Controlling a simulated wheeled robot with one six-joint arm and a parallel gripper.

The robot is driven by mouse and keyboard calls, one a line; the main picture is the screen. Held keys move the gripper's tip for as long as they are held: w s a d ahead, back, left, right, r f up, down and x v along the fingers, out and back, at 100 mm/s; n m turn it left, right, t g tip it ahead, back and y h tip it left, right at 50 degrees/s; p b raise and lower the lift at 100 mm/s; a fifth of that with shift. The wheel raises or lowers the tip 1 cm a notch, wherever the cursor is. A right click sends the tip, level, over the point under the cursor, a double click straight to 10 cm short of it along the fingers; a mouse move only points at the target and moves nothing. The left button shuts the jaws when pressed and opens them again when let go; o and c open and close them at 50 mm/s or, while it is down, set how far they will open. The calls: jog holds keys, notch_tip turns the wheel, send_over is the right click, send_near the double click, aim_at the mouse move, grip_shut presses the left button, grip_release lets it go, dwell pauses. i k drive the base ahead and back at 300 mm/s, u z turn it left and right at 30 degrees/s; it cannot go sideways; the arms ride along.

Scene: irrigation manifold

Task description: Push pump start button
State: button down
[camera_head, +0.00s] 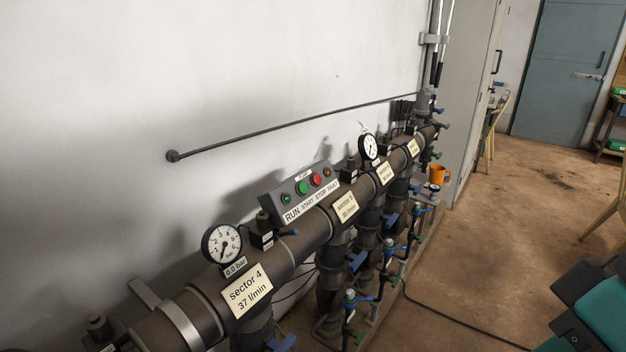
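The pump control box (298,197) is a small grey sloped panel on top of the manifold pipe, close to the wall. Its label strip reads RUN, START, STOP, FAULT. The green start button (302,188) sits left of the red stop button (315,179). A small dark green lamp (286,198) is at the panel's left end and a small reddish-brown lamp (326,171) at its right end. Nothing covers the buttons. My gripper is not in view.
The thick manifold pipe (311,242) runs from lower left to upper right, with gauges (222,244) and blue-handled valves. A thin rod (290,128) crosses the wall above. Brown floor (490,250) is open to the right. A dark-and-teal shape, unclear what, fills the lower right corner.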

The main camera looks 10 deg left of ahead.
aim_at(303, 189)
jog(key=i, duration=1)
